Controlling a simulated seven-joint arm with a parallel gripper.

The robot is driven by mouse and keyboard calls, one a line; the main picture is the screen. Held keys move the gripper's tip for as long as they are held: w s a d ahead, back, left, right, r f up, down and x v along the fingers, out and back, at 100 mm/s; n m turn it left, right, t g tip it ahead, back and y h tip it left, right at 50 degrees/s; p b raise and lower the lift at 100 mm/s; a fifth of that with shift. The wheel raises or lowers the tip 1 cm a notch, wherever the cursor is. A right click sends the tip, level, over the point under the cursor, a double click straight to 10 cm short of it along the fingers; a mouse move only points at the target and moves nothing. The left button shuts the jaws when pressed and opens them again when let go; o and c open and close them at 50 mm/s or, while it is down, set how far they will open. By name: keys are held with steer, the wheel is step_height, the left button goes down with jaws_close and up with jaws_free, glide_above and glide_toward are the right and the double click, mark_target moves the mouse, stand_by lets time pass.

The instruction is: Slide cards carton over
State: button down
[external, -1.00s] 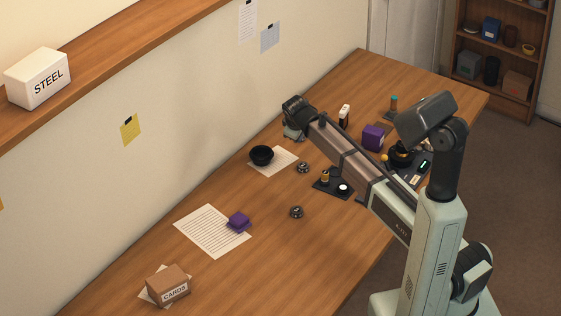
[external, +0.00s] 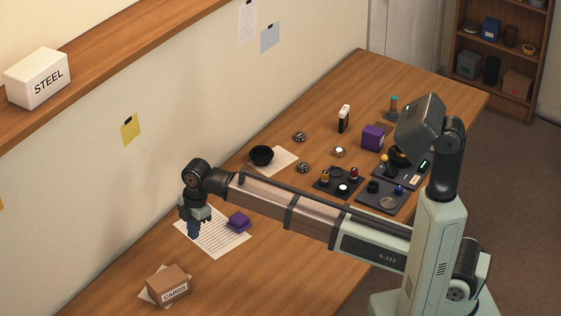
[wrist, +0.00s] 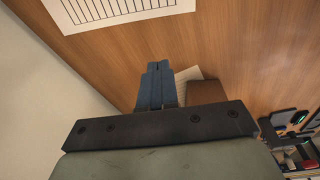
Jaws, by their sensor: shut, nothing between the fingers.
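The cards carton (external: 169,285) is a brown cardboard box labelled CARDS at the near left of the desk. It rests on a small sheet of paper (external: 148,297). In the wrist view the brown box (wrist: 207,92) shows just beyond my fingers, partly hidden by the gripper body, with a corner of the paper (wrist: 188,75) beside it. My gripper (external: 193,234) points down above the lined sheet, up and to the right of the carton in the external view and apart from it. Its blue fingers (wrist: 156,70) are together and empty.
A black bowl (external: 261,155) sits on paper farther back. Dark trays (external: 338,182) with small parts stand to the right. The wall borders the left side.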

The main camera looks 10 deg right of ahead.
mark_target(161, 284)
steer(key=s+a, duration=0.4)
steer(key=s, duration=0.1)
steer(key=s+a+n, duration=0.1)
steer(key=s+a, duration=0.2)
steer(key=s, duration=0.2)
steer(key=s+a+n+g, duration=0.1)
steer(key=s+a, duration=0.3)
steer(key=s, duration=0.1)
steer(key=shift+s+a+r, duration=0.25)
steer(key=shift+s+a, duration=0.1)
steer(key=shift+s, duration=0.05)
steer(key=shift+s+f, duration=0.1)
steer(key=shift+f, duration=0.2)
steer(key=shift+d+f, duration=0.1)
steer(key=shift+f, duration=0.4)
steer(key=shift+f, duration=0.1)
